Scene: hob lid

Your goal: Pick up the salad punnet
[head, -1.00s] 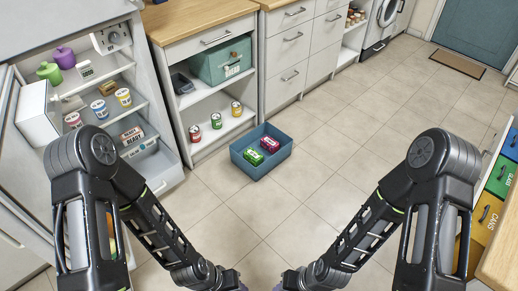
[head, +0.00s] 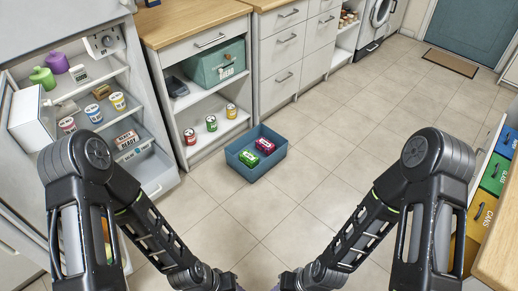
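I cannot make out a salad punnet for certain in the head view. The open fridge (head: 148,103) on the left holds several packs and tubs, among them a white and red box marked READY (head: 127,139). Part of its lower inside is hidden behind my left arm, where a bit of orange and green shows. Both my forearms reach down to the bottom middle of the picture. My grippers lie beyond the bottom edge, so their fingers and anything in them are hidden.
A blue crate (head: 236,163) holding a green pack (head: 249,158) and a magenta pack (head: 265,146) stands on the floor ahead. Several cans stand on the low shelf behind it. Colored sorting drawers (head: 482,212) are at the right. The tiled floor between is clear.

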